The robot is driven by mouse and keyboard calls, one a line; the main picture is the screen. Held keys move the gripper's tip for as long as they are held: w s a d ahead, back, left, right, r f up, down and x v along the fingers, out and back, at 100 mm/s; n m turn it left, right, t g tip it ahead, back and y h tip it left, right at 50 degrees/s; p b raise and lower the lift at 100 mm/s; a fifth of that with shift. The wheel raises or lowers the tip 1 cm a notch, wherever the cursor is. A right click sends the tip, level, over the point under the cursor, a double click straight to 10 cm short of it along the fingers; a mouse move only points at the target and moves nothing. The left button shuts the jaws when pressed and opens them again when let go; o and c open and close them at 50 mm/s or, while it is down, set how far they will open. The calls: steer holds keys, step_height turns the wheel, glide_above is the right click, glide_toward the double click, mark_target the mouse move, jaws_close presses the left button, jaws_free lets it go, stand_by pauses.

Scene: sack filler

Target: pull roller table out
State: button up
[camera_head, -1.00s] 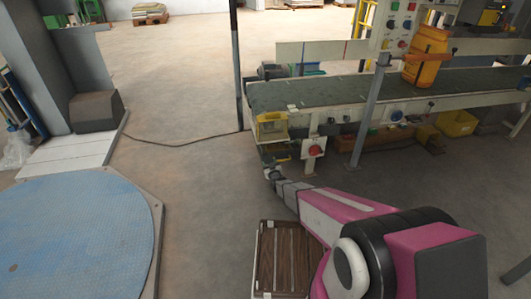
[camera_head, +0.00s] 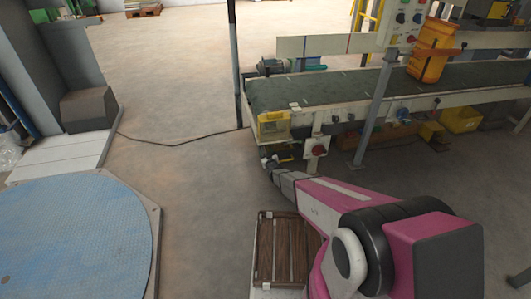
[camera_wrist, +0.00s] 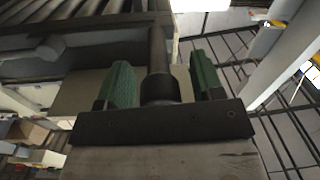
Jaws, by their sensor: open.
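In the head view my gripper (camera_head: 270,161) is at the near left end of the belt conveyor, low beside its yellow box; its jaws are too small to make out there. In the wrist view my gripper (camera_wrist: 162,82) is open, with green fingers either side of a dark upright bar (camera_wrist: 158,48) with a thicker round lower end. The fingers stand apart from the bar. Dark parallel bars (camera_wrist: 60,12) that look like rollers run across the upper left; I cannot tell for certain that they are the roller table. No roller table is clear in the head view.
The conveyor (camera_head: 330,85) carries an orange canister (camera_head: 430,52). A grey post (camera_head: 374,110) stands before it. A blue round plate (camera_head: 75,235) lies at left and a brown slatted panel (camera_head: 283,250) is near my arm. Bare floor lies between; a cable crosses it.

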jaws_close()
steer(key=s+a, duration=0.4)
steer(key=a, duration=1.1)
steer(key=s+a, duration=0.5)
steer(key=a, duration=1.1)
steer(key=s+a, duration=0.4)
steer(key=a, duration=1.2)
steer(key=shift+s, duration=0.25)
steer(key=shift+d, duration=0.1)
jaws_free()
steer(key=v, duration=1)
steer(key=shift+s, duration=0.35)
steer(key=shift+d, duration=0.15)
